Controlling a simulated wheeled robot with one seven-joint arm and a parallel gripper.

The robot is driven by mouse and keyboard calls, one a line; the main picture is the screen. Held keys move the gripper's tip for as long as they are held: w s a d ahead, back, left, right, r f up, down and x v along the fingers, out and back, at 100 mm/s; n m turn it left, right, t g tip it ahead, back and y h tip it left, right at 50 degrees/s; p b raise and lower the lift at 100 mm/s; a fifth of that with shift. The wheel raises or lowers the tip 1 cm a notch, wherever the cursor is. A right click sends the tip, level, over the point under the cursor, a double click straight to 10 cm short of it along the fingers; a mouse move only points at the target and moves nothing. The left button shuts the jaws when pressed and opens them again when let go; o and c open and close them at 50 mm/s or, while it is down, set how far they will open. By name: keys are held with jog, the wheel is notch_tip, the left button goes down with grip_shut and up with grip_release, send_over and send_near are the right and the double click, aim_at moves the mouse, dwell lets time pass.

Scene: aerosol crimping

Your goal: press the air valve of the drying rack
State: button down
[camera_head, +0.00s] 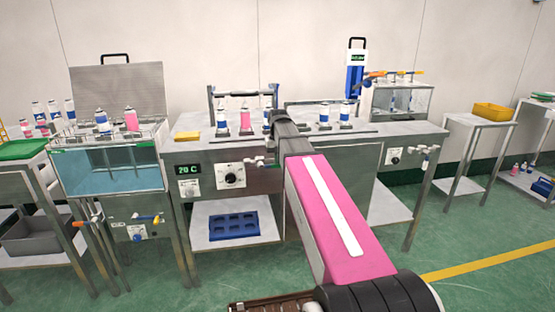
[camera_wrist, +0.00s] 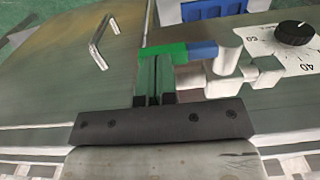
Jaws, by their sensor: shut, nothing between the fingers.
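In the wrist view my gripper (camera_wrist: 154,76) is shut, with its two narrow fingers together and nothing between them. A valve fitting with white pipe parts (camera_wrist: 228,70) and a blue and green piece (camera_wrist: 168,50) shows just past and beside the fingertips. The fingertips overlap the green end in the picture; I cannot tell whether they touch it. In the head view the white fitting (camera_head: 256,162) is on the bench front, right of the dial, partly behind my arm. My gripper is hidden there. I cannot tell whether this fitting is the drying rack's valve.
A black-knobbed dial (camera_head: 231,175) is beside the fitting; it also shows in the wrist view (camera_wrist: 297,33). A blue tray (camera_head: 234,226) lies on the shelf below. Bottles (camera_head: 324,116) stand on the bench. More fittings (camera_head: 425,150) are on the bench's right front.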

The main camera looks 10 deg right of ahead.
aim_at(279, 167)
jog(key=shift+f, duration=0.1)
jog(key=shift+d+f+y, duration=0.25)
jog(key=shift+f+y, duration=0.2)
jog(key=shift+y, duration=0.45)
jog(key=shift+f, duration=1.95)
jog(key=shift+d+r, duration=0.3)
jog(key=shift+r, duration=0.2)
jog(key=d+r, duration=0.8)
jog(key=r, duration=0.2)
jog(key=shift+d, duration=0.15)
jog(key=shift+f, duration=0.1)
